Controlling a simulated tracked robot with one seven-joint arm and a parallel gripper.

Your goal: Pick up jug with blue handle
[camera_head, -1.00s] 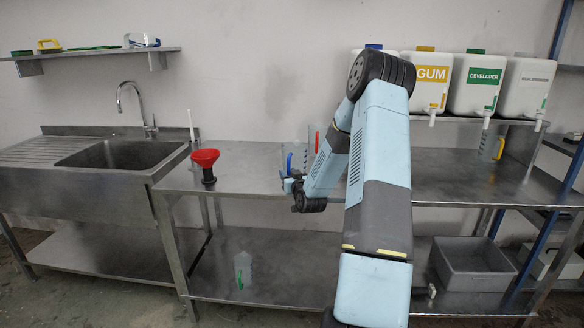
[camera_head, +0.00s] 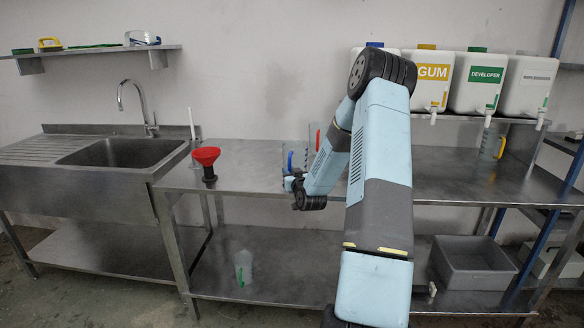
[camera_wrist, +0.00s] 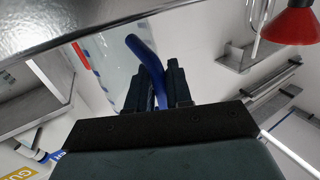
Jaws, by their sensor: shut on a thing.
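The jug with the blue handle is a clear jug on the steel table, left of my forearm; its blue handle (camera_head: 290,161) shows in the head view. In the wrist view the blue handle (camera_wrist: 146,55) runs between the two dark fingers of my gripper (camera_wrist: 160,84). My gripper is shut on this handle. The clear jug body (camera_wrist: 108,62) shows to the left of the fingers in the wrist view. In the head view my arm hides part of the gripper and of the jug. I cannot tell whether the jug's base touches the table.
A jug with a red handle (camera_head: 318,140) stands close behind. A red funnel (camera_head: 206,157) is to the left on the table (camera_head: 245,160). A yellow-handled jug (camera_head: 491,145) stands at right below the white canisters (camera_head: 480,85). A green-handled jug (camera_head: 243,267) and grey bin (camera_head: 473,266) sit below.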

